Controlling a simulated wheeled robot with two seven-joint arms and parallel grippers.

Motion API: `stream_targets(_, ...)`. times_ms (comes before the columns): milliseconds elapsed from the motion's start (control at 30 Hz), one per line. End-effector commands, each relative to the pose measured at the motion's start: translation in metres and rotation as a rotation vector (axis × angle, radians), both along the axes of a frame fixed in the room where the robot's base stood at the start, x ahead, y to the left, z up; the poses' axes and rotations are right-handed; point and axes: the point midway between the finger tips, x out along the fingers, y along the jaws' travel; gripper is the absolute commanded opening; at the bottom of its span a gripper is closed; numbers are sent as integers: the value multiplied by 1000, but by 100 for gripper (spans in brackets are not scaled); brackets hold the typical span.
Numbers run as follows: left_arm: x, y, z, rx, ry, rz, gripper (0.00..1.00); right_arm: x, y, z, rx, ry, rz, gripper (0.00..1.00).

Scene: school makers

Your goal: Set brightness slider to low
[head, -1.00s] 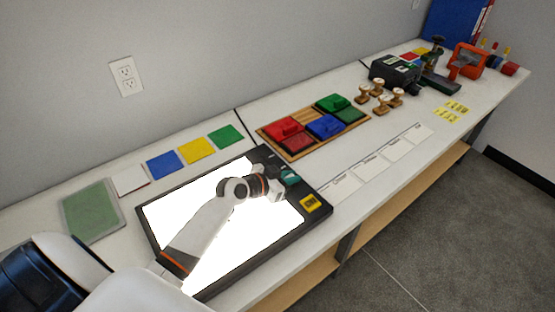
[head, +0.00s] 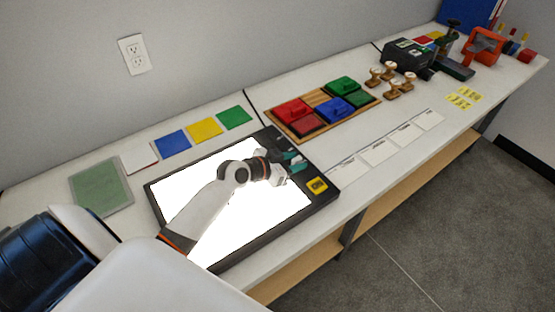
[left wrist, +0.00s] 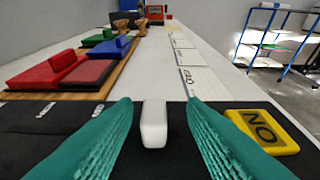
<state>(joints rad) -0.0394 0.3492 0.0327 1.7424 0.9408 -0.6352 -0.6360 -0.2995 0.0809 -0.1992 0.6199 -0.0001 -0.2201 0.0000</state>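The light pad (head: 252,262) is a black-framed panel with a bright white surface on the bench. Its right border carries a white slider knob (left wrist: 154,123) and a yellow ON switch (head: 317,186), which also shows in the left wrist view (left wrist: 262,130). My left gripper (head: 294,162) is over that border. In the left wrist view its teal fingers (left wrist: 160,135) are open, one on each side of the white knob, with a gap on both sides. Small labels (left wrist: 70,108) on the border are too small to read surely. The knob is hidden in the head view. My right gripper is not in view.
A wooden tray (head: 284,127) with red, blue and green blocks lies beyond the pad. Paper cards (head: 380,152) lie along the front of the bench. Coloured squares (head: 204,129) and a green sheet (head: 101,188) lie behind and left of the pad. Stamps and tools stand farther right.

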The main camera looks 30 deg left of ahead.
Motion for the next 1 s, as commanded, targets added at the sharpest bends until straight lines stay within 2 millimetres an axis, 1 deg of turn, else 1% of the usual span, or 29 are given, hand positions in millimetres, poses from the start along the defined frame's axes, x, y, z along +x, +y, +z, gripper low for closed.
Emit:
stream_targets(33,-10,3,3,5,1,-3,38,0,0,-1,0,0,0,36)
stream_targets(200,-43,16,16,5,3,-3,38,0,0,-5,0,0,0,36)
stream_targets(300,-60,23,24,4,4,-4,38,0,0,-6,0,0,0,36)
stream_targets(433,-76,29,31,2,5,-3,38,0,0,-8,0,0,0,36)
stream_targets(600,-85,33,37,0,3,-4,38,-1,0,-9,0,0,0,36)
stream_targets(1000,-86,33,38,-1,2,-4,38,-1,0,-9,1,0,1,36)
